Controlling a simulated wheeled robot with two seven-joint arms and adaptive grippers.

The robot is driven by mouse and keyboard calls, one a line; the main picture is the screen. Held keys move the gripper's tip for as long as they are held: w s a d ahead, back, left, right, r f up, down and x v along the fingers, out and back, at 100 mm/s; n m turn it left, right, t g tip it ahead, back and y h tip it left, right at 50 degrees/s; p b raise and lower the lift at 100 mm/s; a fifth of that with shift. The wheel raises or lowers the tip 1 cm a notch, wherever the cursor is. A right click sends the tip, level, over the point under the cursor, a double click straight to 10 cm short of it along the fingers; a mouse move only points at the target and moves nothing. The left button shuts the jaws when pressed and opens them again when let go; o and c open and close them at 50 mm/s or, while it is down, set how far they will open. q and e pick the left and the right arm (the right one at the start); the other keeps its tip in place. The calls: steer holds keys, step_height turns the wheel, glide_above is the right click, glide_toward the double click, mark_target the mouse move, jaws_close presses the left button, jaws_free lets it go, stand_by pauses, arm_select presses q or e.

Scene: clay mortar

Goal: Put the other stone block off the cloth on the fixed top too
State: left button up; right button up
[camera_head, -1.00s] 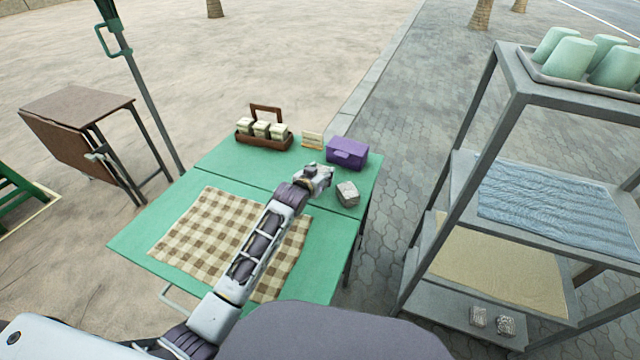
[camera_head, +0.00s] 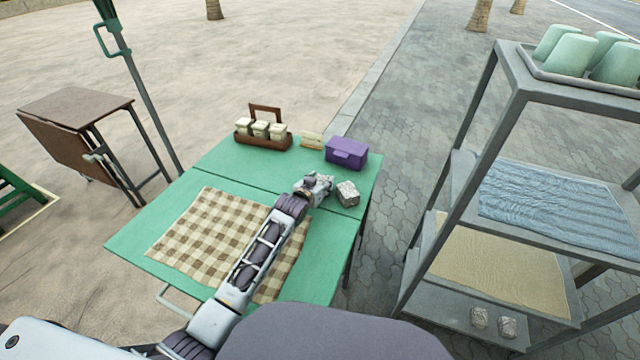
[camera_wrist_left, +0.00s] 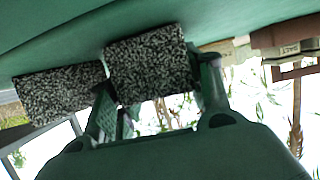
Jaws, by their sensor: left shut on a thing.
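My left gripper (camera_head: 318,188) is over the far part of the green table (camera_head: 215,162), beyond the seam. In the left wrist view it is shut on a speckled grey stone block (camera_wrist_left: 150,65), with a finger on each side. The held block is close to the green surface; I cannot tell whether it touches. In the head view the gripper hides it. The other stone block (camera_head: 348,194) stands on the far part near the right edge, just right of the gripper; it also shows in the wrist view (camera_wrist_left: 55,93). The checked cloth (camera_head: 205,235) lies on the near part. My right gripper is not in view.
A purple box (camera_head: 346,153), a small cream item (camera_head: 311,140) and a brown caddy (camera_head: 262,143) with jars stand along the back of the table. A grey shelf (camera_head: 510,75) with cups, cloths and two small blocks is at right. A brown folding table (camera_head: 75,100) is at left.

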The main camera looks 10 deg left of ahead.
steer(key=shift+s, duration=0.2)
arm_select(q)
steer(key=o, duration=1)
steer(key=shift+f, duration=0.1)
steer(key=shift+o, duration=0.3)
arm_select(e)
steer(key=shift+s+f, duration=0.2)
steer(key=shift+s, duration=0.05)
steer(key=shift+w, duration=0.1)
